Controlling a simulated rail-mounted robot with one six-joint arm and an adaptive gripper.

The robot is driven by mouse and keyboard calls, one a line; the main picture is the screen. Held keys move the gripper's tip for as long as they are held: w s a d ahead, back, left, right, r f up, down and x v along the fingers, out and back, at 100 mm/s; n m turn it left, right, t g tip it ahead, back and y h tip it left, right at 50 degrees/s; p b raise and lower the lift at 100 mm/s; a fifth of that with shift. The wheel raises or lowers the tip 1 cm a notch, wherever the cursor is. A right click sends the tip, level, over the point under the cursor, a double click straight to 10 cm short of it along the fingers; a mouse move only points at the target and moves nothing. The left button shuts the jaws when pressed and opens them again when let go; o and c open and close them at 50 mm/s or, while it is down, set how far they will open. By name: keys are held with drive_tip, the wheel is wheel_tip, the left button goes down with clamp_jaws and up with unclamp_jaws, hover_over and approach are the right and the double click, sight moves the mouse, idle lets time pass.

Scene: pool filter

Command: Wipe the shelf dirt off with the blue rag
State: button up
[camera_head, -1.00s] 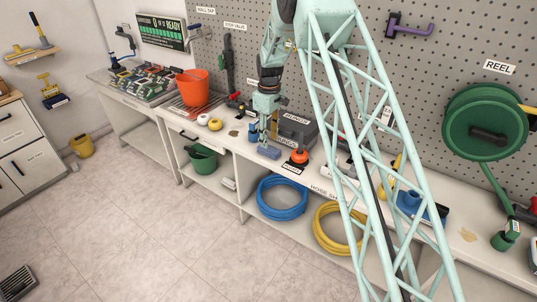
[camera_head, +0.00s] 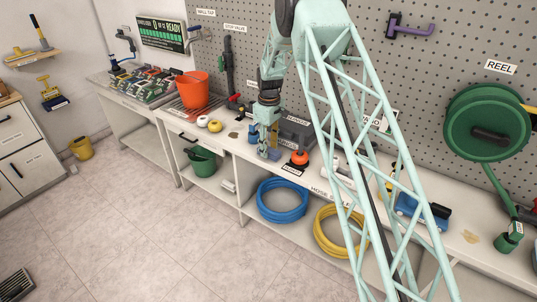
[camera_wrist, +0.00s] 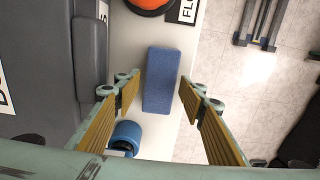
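The blue rag (camera_wrist: 160,80) is a flat-sided blue block on the white shelf top in the wrist view. My gripper (camera_wrist: 158,84) is open, with one finger on each side of the rag and a visible gap to each side. In the head view my gripper (camera_head: 268,154) points down at the shelf (camera_head: 215,140) and mostly hides the rag. A brown dirt patch (camera_head: 234,134) lies on the shelf left of my gripper. A tan patch (camera_head: 471,237) lies on the shelf far to the right.
A blue roll (camera_wrist: 125,137) sits near one finger. White and yellow round items (camera_head: 209,123) and an orange bucket (camera_head: 192,88) stand left.

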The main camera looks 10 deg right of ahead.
sight(269, 150)
drive_tip(key=c, duration=0.8)
drive_tip(key=shift+r, duration=0.1)
drive_tip(key=shift+r+p, duration=1.6)
drive_tip(key=shift+r, duration=1.85)
